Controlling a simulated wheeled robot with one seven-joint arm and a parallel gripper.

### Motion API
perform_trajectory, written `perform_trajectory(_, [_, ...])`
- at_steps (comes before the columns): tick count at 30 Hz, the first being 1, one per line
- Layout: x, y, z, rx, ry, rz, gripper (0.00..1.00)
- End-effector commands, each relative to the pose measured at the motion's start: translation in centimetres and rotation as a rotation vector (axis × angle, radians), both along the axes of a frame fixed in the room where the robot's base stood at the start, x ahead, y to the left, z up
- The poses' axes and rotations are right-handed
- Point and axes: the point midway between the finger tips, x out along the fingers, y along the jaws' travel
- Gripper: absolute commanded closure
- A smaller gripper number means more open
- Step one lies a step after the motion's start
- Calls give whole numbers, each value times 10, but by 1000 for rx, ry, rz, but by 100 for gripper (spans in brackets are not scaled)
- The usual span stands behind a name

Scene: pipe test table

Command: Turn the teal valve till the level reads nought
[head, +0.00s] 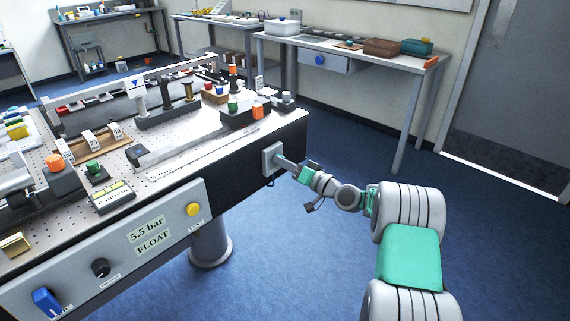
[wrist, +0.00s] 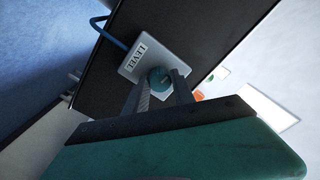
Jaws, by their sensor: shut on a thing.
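The teal valve (wrist: 158,76) is a small round knob on a light plate (wrist: 146,50) marked LEVEL in the wrist view. My gripper (wrist: 161,87) is shut on the knob, one finger at each side. In the head view the plate (head: 271,158) is on the dark end face of the table, and my gripper (head: 283,161) reaches it from the right; the knob is hidden there. The front panel (head: 118,255) reads "5.5 bar" and "FLOAT". A small display box (head: 113,198) on the tabletop is too small to read.
The perforated test table (head: 165,180) holds pipe parts, an orange knob (head: 54,161) and green knobs. A yellow button (head: 193,209), a black knob (head: 101,267) and a blue switch (head: 46,301) are on its front.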

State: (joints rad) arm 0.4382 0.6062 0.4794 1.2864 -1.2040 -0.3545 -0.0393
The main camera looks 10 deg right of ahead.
Motion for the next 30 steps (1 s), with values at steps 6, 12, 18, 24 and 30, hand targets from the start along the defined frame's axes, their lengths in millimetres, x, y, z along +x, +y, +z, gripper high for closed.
perform_trajectory(6, [0, 0, 1, 83, 60, 0, 100])
perform_trajectory(12, [0, 0, 1, 119, 86, -1, 100])
perform_trajectory(18, [0, 0, 1, 127, 91, -1, 100])
perform_trajectory(24, [0, 0, 1, 127, 91, -1, 100])
perform_trajectory(30, [0, 0, 1, 127, 91, -1, 57])
